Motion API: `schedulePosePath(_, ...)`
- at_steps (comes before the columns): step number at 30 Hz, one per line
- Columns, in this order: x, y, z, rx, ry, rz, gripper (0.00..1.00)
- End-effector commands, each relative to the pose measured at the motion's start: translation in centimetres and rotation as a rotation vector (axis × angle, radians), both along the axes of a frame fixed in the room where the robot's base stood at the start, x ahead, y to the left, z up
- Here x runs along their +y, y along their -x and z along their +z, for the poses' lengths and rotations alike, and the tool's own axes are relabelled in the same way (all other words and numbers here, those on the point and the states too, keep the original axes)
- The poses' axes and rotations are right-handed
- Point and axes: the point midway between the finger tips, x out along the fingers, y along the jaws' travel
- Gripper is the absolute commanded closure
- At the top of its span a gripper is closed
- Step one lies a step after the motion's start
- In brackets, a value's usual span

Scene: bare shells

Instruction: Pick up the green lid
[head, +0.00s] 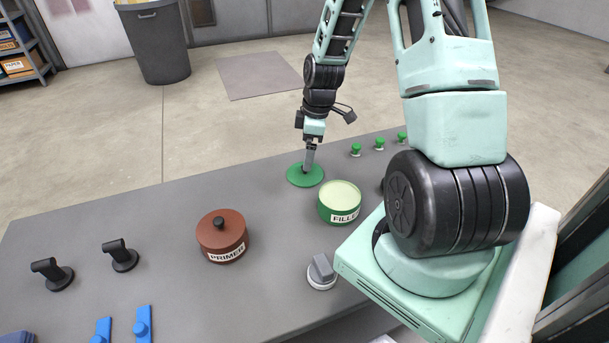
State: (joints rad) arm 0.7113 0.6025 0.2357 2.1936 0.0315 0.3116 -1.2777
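The green lid (293,177) is a flat round disc lying on the grey table, near its back edge. My gripper (306,168) points down at the middle of the lid, with its fingertips at or just over the lid's centre. The fingers look close together. They hide the lid's centre, so I cannot tell whether they grip a knob there. An open green can labelled FILLER (340,202), with pale contents, stands just right of and nearer than the lid.
A brown PRIMER can (222,236) with its lid on stands to the left on the table (160,205). Small green knobs (379,143) line the back right. Black handles (121,255) and blue pieces (143,323) lie front left. A grey-white knob (321,272) sits at the front.

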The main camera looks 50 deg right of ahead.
Motion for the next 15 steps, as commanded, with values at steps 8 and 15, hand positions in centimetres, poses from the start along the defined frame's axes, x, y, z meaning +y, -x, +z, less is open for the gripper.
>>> schedulePosePath(8,0.2,-0.1,-2.2,0.001,-0.001,-0.001,0.0)
schedulePosePath(15,0.5,-0.2,-5.7,0.001,-0.002,-0.001,0.0)
